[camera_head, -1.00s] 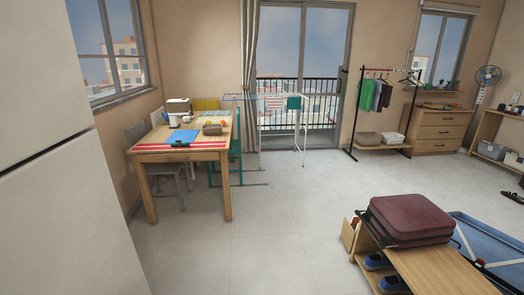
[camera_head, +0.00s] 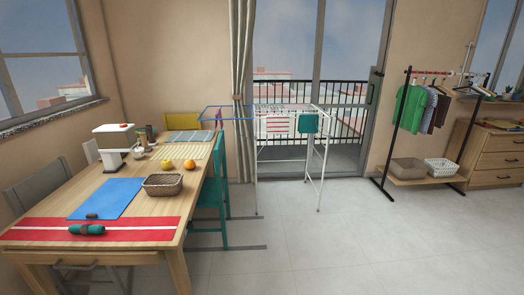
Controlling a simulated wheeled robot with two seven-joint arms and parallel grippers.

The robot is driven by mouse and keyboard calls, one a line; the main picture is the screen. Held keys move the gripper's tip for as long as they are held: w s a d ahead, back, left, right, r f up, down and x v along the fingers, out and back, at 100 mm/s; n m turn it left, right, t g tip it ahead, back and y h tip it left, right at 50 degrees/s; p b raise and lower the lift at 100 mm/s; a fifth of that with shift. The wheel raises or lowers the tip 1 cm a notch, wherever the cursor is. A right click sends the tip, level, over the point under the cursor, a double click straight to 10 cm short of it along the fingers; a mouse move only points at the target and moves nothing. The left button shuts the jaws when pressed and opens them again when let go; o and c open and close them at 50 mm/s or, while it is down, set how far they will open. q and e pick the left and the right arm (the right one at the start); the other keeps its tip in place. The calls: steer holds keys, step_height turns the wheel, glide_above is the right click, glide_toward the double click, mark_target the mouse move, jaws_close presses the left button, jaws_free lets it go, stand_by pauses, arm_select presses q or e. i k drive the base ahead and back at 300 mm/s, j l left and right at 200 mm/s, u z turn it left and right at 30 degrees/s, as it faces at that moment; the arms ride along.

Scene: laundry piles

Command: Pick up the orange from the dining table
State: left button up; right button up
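The orange (camera_head: 190,164) sits on the dining table (camera_head: 150,205), just behind a brown wicker basket (camera_head: 163,185) and near the table's right edge. A yellow round fruit (camera_head: 167,164) lies just left of it. Neither of my grippers shows in the head view.
A blue mat (camera_head: 107,198), a red striped runner (camera_head: 40,229) with a dark green roll (camera_head: 86,229), and a white appliance (camera_head: 115,145) are on the table. A teal chair (camera_head: 215,198) stands at its right side. A drying rack (camera_head: 312,150) stands behind. The floor (camera_head: 350,245) at right is clear.

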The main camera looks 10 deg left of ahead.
mark_target(189, 164)
steer(key=i+u, duration=0.15)
steer(key=i, duration=0.3)
steer(key=i+l+u, duration=0.15)
steer(key=i, duration=0.35)
steer(key=i+l+u, duration=0.15)
steer(key=i, duration=0.3)
steer(key=i+l+u, duration=0.15)
steer(key=i, duration=0.3)
